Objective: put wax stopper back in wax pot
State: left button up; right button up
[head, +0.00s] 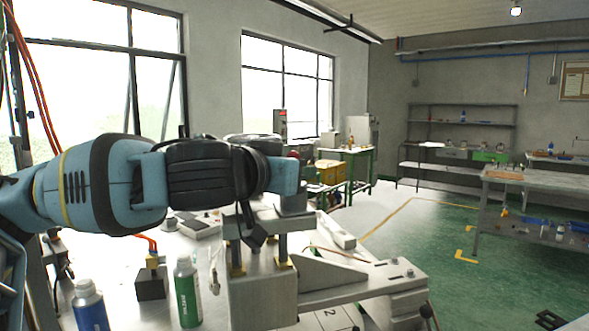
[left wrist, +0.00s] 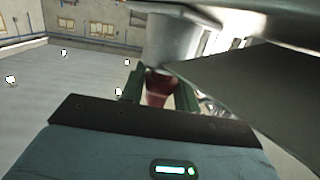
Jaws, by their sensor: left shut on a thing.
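My left arm comes in from the left in the head view, and its gripper (head: 288,174) is over the metal injection machine (head: 262,296). In the left wrist view, the green fingers of my left gripper (left wrist: 158,92) are shut on a dark red part (left wrist: 157,86), which looks like the wax stopper's knob. A little red (head: 294,155) shows above the gripper in the head view. A grey cylinder (left wrist: 172,40), seemingly the wax pot, adjoins the red part in the wrist view. Whether the stopper is seated or apart from the pot is hidden. My right gripper is not in view.
A green bottle (head: 187,292) and a blue bottle (head: 90,308) stand left of the machine. A small dark block (head: 151,284) with an orange hose is behind them. Workbenches and a shelf (head: 462,114) stand far back.

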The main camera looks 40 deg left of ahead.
pick_arm(q)
jog(key=shift+f, duration=0.45)
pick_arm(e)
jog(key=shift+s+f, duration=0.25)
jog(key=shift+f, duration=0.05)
pick_arm(q)
jog(key=o, duration=1.1)
jog(key=shift+f, duration=0.1)
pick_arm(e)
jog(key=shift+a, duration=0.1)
pick_arm(q)
jog(key=v, duration=0.4)
jog(key=shift+s+r, duration=0.15)
jog(key=shift+r, duration=0.05)
jog(key=b+v, duration=0.3)
jog(key=b, duration=0.1)
jog(key=shift+s+d+f, duration=0.1)
jog(key=shift+s, duration=0.15)
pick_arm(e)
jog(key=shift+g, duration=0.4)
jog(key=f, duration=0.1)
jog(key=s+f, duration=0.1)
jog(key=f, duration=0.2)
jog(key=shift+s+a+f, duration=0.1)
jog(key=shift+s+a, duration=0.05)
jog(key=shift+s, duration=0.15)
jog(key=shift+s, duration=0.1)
